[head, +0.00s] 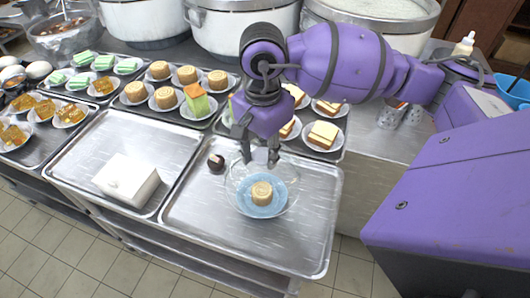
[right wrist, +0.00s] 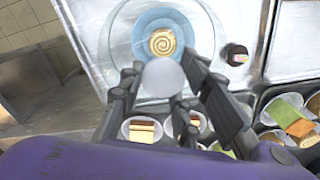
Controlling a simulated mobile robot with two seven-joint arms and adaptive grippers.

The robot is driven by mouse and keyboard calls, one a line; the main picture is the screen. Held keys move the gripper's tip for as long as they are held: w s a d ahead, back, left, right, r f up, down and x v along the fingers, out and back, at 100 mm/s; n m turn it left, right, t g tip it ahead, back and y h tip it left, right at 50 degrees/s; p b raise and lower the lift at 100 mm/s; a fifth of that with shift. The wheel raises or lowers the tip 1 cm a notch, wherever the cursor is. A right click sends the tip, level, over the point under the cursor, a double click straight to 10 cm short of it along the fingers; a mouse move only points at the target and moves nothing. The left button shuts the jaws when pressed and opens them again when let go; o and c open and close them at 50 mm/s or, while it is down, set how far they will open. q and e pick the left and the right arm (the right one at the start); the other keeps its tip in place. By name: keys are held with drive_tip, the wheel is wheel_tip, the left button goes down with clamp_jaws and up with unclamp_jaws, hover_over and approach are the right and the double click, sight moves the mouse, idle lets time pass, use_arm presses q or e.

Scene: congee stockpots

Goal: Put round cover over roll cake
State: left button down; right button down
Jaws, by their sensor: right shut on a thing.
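The roll cake (head: 262,193) sits upright on a blue plate (head: 254,211) on the right front tray; its spiral top also shows in the right wrist view (right wrist: 163,43). A clear round cover (head: 233,180) surrounds the cake and plate in the picture. My right gripper (head: 260,158) points down behind the cake, shut on the cover's pale knob (right wrist: 165,79), which shows between the fingers in the right wrist view. The cover is see-through, so I cannot tell whether its rim touches the tray or hangs just above it. My left gripper is not in view.
A white rectangular box-like lid (head: 127,181) sits on the left front tray (head: 85,150). Plated cakes fill the trays behind, with large stockpots (head: 242,28) at the back. The right tray's front is clear.

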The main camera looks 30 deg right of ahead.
drive_tip(key=shift+w+a+f, duration=0.1)
drive_tip(key=shift+w+f, duration=0.05)
drive_tip(key=shift+f, duration=0.25)
drive_tip(key=shift+f+b, duration=0.4)
drive_tip(key=shift+f, duration=0.25)
wheel_tip(320, 180, down, 4)
drive_tip(key=shift+f+b, duration=0.15)
drive_tip(key=shift+b, duration=0.75)
drive_tip(key=shift+f+b, duration=0.3)
drive_tip(key=shift+f, duration=0.15)
drive_tip(key=c, duration=1.2)
unclamp_jaws()
